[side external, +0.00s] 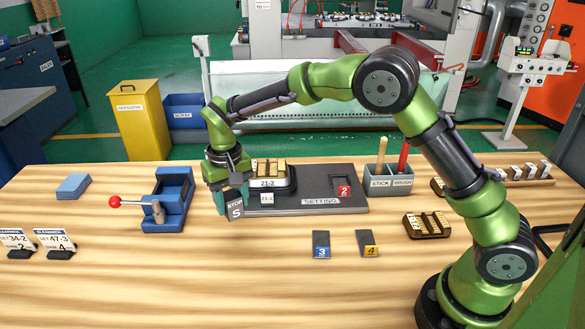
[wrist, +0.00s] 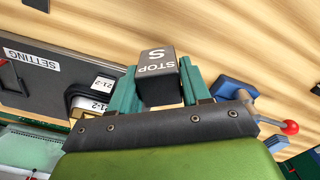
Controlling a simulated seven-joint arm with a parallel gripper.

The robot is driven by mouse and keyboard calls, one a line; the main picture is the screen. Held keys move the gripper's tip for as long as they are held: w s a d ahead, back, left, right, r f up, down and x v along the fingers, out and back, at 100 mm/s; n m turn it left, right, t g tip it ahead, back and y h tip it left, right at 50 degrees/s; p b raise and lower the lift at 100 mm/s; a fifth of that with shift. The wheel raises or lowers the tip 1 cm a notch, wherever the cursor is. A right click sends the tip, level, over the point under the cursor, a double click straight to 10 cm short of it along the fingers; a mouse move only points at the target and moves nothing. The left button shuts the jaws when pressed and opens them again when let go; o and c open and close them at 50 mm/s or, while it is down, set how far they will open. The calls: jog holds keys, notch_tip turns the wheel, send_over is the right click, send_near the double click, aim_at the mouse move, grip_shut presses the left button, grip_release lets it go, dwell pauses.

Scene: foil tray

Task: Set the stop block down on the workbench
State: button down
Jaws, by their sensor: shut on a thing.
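The stop block (side external: 236,212) is a dark grey block marked "STOP" and "S". My gripper (side external: 228,203) is shut on it, just left of the setting plate's left end. In the wrist view the stop block (wrist: 157,72) sits between the two teal fingers of my gripper (wrist: 157,85). The workbench (side external: 180,285) has a light striped wood top. Wood grain shows beyond the block in the wrist view. I cannot tell whether the block's underside touches the bench.
The dark setting plate (side external: 345,203) carries a tray labelled 21-2 (side external: 270,183). A blue fixture with a red-knobbed lever (side external: 170,215) stands to the left. Numbered tags, blue (side external: 321,245) and dark with yellow (side external: 368,244), lie in front. The front left bench is largely clear.

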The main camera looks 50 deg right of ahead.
jog(key=w+a+r, duration=0.2)
jog(key=w+a, duration=0.1)
jog(key=a, duration=0.2)
jog(key=shift+f, duration=4.45)
jog(key=c, duration=0.8)
grip_release()
jog(key=shift+o, duration=0.2)
jog(key=shift+s, duration=0.1)
jog(key=shift+r, duration=2.2)
